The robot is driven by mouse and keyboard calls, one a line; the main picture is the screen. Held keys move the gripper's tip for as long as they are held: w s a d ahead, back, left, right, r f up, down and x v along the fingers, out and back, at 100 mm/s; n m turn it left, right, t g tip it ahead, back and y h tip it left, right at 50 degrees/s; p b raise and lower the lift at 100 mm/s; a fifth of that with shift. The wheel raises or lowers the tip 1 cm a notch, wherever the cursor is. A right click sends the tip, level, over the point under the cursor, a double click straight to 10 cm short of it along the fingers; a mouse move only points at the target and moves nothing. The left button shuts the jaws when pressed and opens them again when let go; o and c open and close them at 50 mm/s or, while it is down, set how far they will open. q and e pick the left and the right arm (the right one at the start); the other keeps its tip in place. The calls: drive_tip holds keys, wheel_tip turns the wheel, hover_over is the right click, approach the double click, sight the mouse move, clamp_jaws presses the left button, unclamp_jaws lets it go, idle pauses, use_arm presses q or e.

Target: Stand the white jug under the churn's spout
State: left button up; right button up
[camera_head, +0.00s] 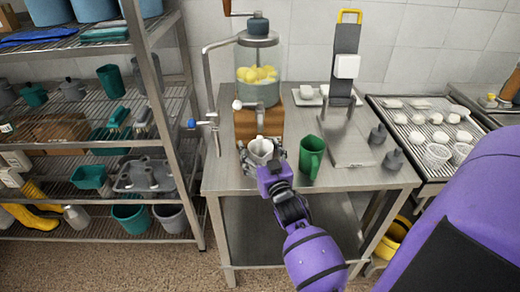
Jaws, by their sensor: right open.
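The churn (258,77) stands at the back of the steel table, with a glass jar of yellow lumps on a wooden base. Its spout (260,117) appears to be the small light part low on the front. The white jug (261,148) is upright just in front of the wooden base, below the spout in the picture; exact alignment in depth is hard to tell. My right gripper (263,156) is open, with its fingers on either side of the jug. It hides the jug's lower part, so contact is unclear. My left gripper is out of view.
A green jug (311,157) stands close to the right of my right gripper. A slicer-like stand (345,65), a steel plate (342,142) and grey weights (393,159) lie farther right. A crowded shelf rack (165,110) stands left; a draining rack (425,172) stands right.

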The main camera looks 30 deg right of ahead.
sight(265, 158)
drive_tip(key=shift+r, duration=0.3)
drive_tip(key=shift+r+p, duration=0.3)
drive_tip(key=shift+r, duration=0.3)
drive_tip(key=s, duration=0.1)
drive_tip(key=s+f, duration=0.1)
drive_tip(key=s, duration=0.1)
drive_tip(key=shift+s+a+f, duration=0.15)
drive_tip(key=shift+s+a, duration=0.05)
drive_tip(key=shift+a, duration=0.2)
drive_tip(key=r+b+v, duration=0.1)
drive_tip(key=v, duration=0.7)
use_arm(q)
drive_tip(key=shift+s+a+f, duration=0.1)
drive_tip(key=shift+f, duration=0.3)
use_arm(e)
drive_tip(key=s+a+f+n+g+y, duration=0.1)
drive_tip(key=s+a+f+g, duration=0.2)
drive_tip(key=s+f, duration=0.6)
drive_tip(key=s+a+f+n+g+y, duration=0.1)
drive_tip(key=s+a+f+g+y, duration=0.1)
drive_tip(key=s+a+f, duration=0.4)
drive_tip(key=s+a+f+g+y, duration=0.1)
drive_tip(key=s+a+f+g, duration=0.3)
drive_tip(key=s+f, duration=0.9)
drive_tip(key=shift+s+a+f+n+g+y, duration=0.25)
drive_tip(key=shift+s+n+g+y, duration=0.15)
drive_tip(key=shift+g, duration=0.1)
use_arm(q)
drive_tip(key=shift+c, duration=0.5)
